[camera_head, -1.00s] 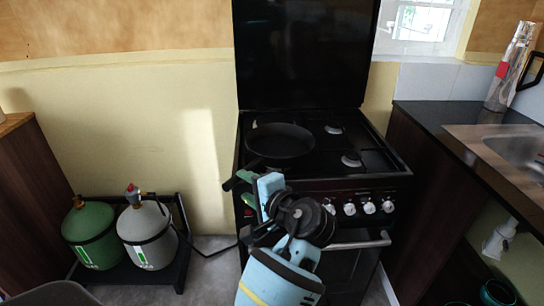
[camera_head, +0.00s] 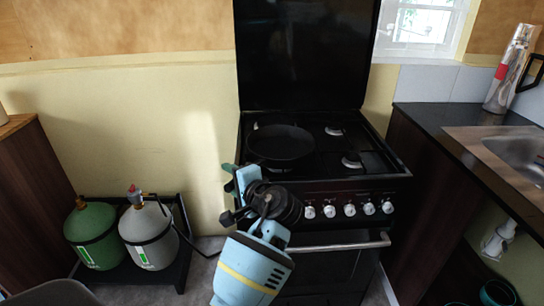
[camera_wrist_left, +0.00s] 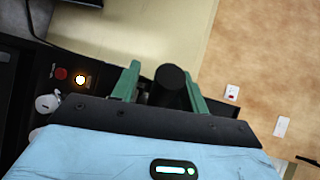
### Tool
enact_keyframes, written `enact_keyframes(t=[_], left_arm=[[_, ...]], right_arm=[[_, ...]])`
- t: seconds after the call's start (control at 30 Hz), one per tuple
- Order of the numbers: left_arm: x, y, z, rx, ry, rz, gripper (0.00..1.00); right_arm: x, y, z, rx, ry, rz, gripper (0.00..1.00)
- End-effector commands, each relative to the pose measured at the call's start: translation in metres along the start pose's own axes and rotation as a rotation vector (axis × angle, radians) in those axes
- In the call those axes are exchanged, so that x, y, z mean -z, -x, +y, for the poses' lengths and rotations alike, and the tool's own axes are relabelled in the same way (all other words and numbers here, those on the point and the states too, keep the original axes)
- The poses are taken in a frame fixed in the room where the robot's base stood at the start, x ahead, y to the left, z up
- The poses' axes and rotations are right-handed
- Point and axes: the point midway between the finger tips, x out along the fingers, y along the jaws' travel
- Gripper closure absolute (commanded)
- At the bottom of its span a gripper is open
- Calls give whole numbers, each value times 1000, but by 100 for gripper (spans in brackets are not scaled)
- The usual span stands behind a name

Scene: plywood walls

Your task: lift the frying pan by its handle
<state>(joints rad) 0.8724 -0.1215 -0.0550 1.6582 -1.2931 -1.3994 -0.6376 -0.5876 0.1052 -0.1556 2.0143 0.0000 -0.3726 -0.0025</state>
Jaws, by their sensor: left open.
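The black frying pan (camera_head: 280,143) sits flat on the left side of the black stove top. My left gripper (camera_head: 231,178) is at the stove's front left corner, just in front of the pan, and hides much of its handle in the head view. In the left wrist view the round dark end of the handle (camera_wrist_left: 172,86) shows between the two green fingers of my left gripper (camera_wrist_left: 162,88). The fingers are open, with a visible gap on the left side of the handle; the right finger is close to it. My right gripper is not in view.
The stove (camera_head: 345,190) has knobs and an oven bar along its front, and its dark lid stands up behind. A green gas bottle (camera_head: 92,235) and a grey one (camera_head: 148,235) stand at left. A counter with a sink (camera_head: 510,150) is at right.

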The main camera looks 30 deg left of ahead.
Motion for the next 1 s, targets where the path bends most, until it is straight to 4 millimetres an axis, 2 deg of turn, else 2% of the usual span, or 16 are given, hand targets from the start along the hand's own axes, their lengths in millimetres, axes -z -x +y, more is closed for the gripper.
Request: enact_keyframes(t=[0.2,0.53,1.0], left_arm=[[0,-1,0,0,1,1,56],[0,-1,0,-1,1,1,99],[0,-1,0,-1,1,1,100]], right_arm=[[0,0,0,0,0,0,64],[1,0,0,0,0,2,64],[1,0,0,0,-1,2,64]])
